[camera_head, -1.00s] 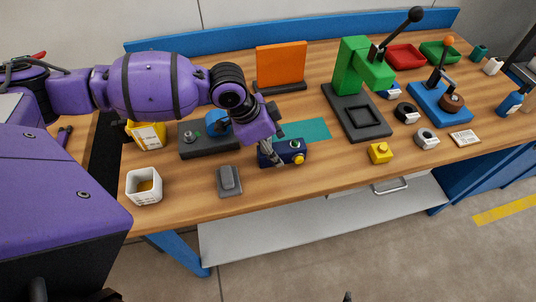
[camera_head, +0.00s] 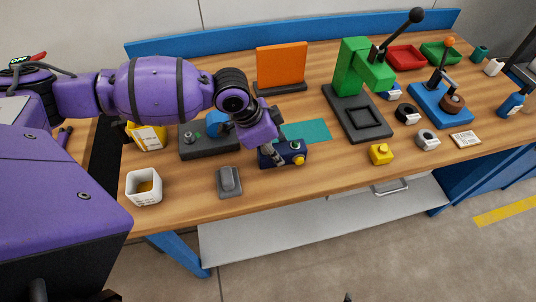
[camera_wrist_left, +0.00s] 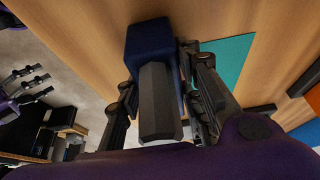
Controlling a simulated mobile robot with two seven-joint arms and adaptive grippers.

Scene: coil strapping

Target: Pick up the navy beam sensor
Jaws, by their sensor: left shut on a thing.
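The navy beam sensor (camera_head: 292,152) is a small dark blue block with a yellow knob at its right front, near the front edge of the bench. My left gripper (camera_head: 272,152) reaches down over its left part and is shut on it. In the left wrist view the navy body (camera_wrist_left: 150,38) and a dark grey faceted part lie between the two fingers. The sensor looks to be at or just above the wood; I cannot tell which. Finger-like dark parts (camera_wrist_left: 28,85), perhaps my right gripper, show at the left of the wrist view, too unclear to read.
A teal mat (camera_head: 308,130) lies just behind the sensor. A dark fixture (camera_head: 205,143) and a grey device (camera_head: 229,182) are to the left, with a white cup (camera_head: 144,187). A green press (camera_head: 358,72) and a yellow block (camera_head: 380,154) stand to the right.

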